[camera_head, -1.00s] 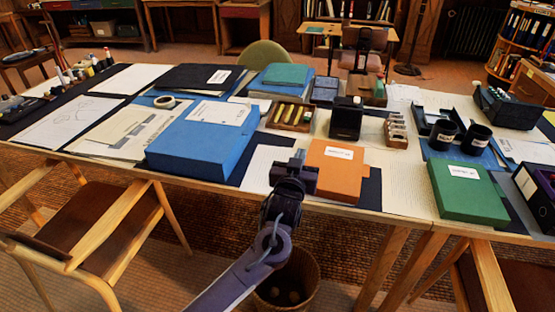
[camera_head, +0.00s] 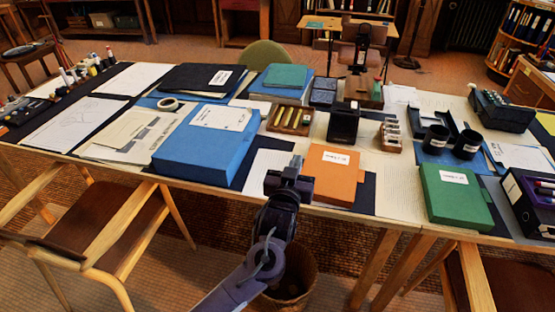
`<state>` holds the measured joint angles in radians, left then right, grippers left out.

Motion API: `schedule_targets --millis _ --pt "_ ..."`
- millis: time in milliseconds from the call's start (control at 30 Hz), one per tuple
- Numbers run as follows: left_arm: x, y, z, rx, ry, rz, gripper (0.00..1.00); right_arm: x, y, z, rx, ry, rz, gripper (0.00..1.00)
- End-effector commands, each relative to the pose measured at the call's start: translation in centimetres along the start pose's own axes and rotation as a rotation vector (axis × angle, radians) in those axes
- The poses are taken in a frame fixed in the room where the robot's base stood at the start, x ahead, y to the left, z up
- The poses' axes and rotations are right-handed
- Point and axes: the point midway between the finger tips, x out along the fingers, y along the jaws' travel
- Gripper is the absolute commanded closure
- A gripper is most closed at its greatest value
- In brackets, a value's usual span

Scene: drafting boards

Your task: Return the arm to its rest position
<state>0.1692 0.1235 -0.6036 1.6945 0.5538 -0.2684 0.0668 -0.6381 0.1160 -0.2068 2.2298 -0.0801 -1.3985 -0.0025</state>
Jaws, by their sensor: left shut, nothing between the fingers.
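My left gripper (camera_head: 290,178) is in the lower middle of the head view, at the end of my arm that reaches up from the bottom edge. It is shut and holds nothing. It is near the table's front edge, just left of an orange box (camera_head: 332,176) and in front of a white sheet (camera_head: 266,165). I cannot tell its exact height above the table. My right gripper is not in view.
A large blue box (camera_head: 205,150) lies left of the gripper. A green box (camera_head: 455,196) and two black mugs (camera_head: 467,144) are at the right. A wicker basket (camera_head: 303,270) stands below the arm. A wooden chair (camera_head: 110,225) is at the front left.

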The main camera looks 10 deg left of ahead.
Motion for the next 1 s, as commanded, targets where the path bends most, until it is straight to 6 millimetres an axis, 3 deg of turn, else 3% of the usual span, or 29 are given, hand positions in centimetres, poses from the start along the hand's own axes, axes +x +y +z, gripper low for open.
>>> schedule_targets --millis 400,467,533,633,767,867,1000 --pt "0.0 0.0 0.1 0.001 -0.002 0.000 1.00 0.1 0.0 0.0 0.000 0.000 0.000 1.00" --pt "0.0 -0.1 0.7 0.006 -0.012 -0.001 1.00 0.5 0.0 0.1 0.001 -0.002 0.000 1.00" --pt "0.0 -0.4 2.6 0.021 -0.046 -0.002 1.00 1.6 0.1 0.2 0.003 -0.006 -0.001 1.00" --pt "-0.3 -1.4 7.6 0.059 -0.136 -0.005 1.00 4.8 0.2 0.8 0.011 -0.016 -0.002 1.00" --pt "-2.1 -3.1 16.4 0.116 -0.298 -0.003 1.00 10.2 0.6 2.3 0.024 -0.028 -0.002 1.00" --pt "-4.4 -4.6 22.9 0.151 -0.420 0.003 1.00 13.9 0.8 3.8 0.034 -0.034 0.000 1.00" --pt "-9.5 -6.8 31.9 0.188 -0.604 0.016 1.00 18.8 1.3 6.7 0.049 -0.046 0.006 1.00"
